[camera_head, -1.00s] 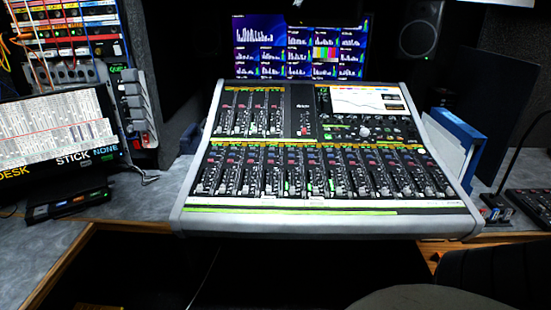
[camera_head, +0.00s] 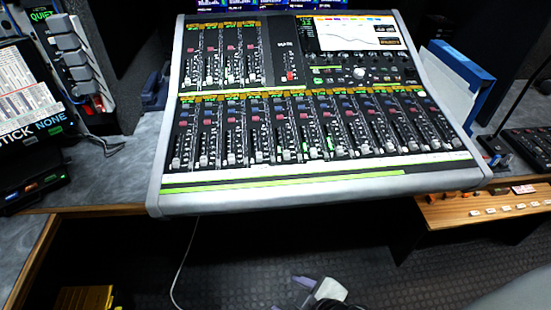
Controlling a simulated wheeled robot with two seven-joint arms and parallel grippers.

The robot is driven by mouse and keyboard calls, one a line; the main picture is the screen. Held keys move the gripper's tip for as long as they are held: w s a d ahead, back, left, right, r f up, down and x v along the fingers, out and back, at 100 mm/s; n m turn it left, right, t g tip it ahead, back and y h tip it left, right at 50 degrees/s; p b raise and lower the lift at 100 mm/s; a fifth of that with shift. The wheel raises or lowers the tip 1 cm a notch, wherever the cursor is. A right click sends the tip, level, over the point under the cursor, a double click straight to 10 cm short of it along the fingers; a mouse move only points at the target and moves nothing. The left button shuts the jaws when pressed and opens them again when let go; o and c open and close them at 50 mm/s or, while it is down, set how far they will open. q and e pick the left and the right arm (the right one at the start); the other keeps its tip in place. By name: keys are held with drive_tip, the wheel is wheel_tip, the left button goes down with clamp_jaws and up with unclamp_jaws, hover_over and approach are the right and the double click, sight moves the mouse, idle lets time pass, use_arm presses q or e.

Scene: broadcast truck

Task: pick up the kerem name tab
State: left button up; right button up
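I cannot pick out the kerem name tab for certain. Several small white tabs (camera_head: 507,208) lie in a row on the wooden ledge at the right, and their lettering is too small to read. A pinkish-white tab (camera_head: 523,189) lies behind them on the same ledge. A gripper, which looks like my right one (camera_head: 290,294), shows at the bottom edge, low in front of the mixing console. Its two purplish fingertips look apart with nothing seen between them. It is well away from the ledge. My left gripper is not in view.
The large mixing console (camera_head: 310,190) fills the middle of the desk. A blue-and-white binder (camera_head: 455,85) stands at its right. A grey rounded chair-like shape (camera_head: 525,292) is at the lower right, below the ledge. A white cable (camera_head: 184,262) hangs under the desk.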

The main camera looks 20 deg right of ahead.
drive_tip(key=w+r+n+h+p, duration=0.2)
drive_tip(key=w+r+n, duration=0.3)
drive_tip(key=r+n, duration=0.4)
drive_tip(key=n+t+h, duration=0.4)
drive_tip(key=n+t, duration=0.2)
drive_tip(key=n, duration=1)
approach(260, 168)
drive_tip(key=shift+w+f+n+t, duration=0.3)
drive_tip(key=shift+w+f, duration=0.2)
drive_tip(key=shift+w, duration=0.2)
drive_tip(key=x, duration=0.5)
drive_tip(key=shift+w+d+f, duration=0.15)
drive_tip(key=shift+w+d, duration=0.15)
drive_tip(key=shift+d, duration=0.05)
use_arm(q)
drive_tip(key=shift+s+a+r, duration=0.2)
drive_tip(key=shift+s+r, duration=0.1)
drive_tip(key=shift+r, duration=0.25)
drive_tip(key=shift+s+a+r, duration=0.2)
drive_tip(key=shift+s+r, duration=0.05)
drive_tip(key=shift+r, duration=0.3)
use_arm(e)
drive_tip(key=c, duration=1.1)
